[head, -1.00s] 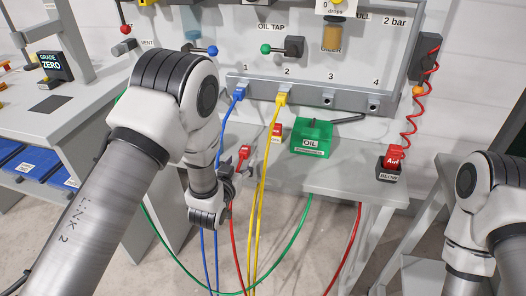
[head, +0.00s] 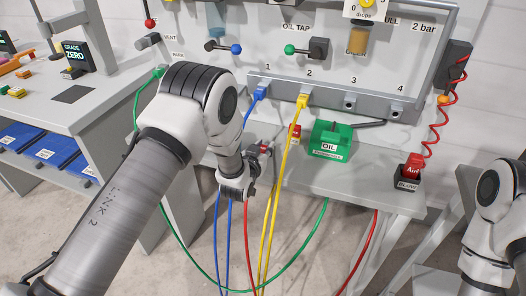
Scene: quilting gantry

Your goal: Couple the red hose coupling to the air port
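My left gripper (head: 260,155) is near the middle of the head view, at the front edge of the bench below the port bar. A red hose (head: 247,225) hangs down below the gripper. Whether the fingers are closed on the coupling is too small to tell. The port bar (head: 325,100) is numbered 1 to 4. A blue plug is at 1, a yellow plug at 2; 3 and 4 look empty. Which is the air port is unclear. My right gripper is out of view.
Blue (head: 229,240) and yellow cables (head: 285,165) hang close to the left gripper. A red Air piece (head: 412,167) sits in a BLOW holder at right. A green hose loops below.

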